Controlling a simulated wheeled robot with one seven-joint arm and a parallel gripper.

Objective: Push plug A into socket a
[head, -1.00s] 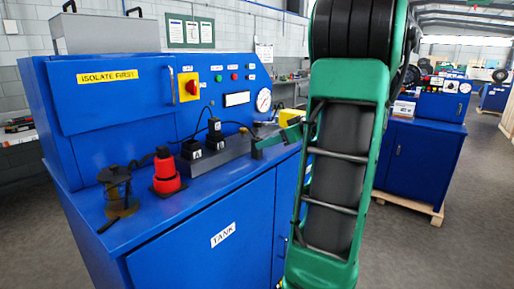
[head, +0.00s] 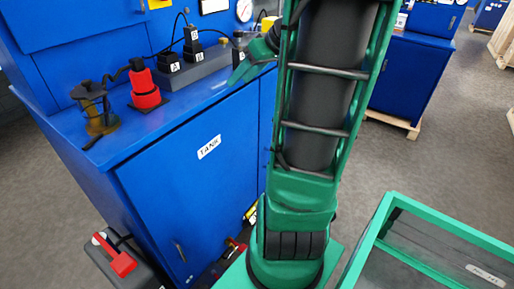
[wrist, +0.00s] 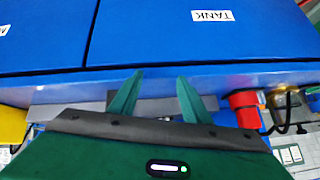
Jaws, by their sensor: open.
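A black block marked A (head: 174,64) stands on the grey strip (head: 208,67) on the blue bench, with a black cable rising from it. It looks like plug A. A second black block (head: 192,46) with a cable stands just behind it. I cannot tell socket a apart; part of the strip's right end is behind my arm. My gripper (head: 246,72) is right of the black blocks, above the bench's front edge.
A red and black stacked part (head: 144,88) and a dark brass-based fitting (head: 97,108) stand at the bench's left. The blue cabinet front marked TANK (head: 209,147) drops below. A toolbox (head: 122,262) is on the floor; a green-framed table (head: 440,245) is at lower right.

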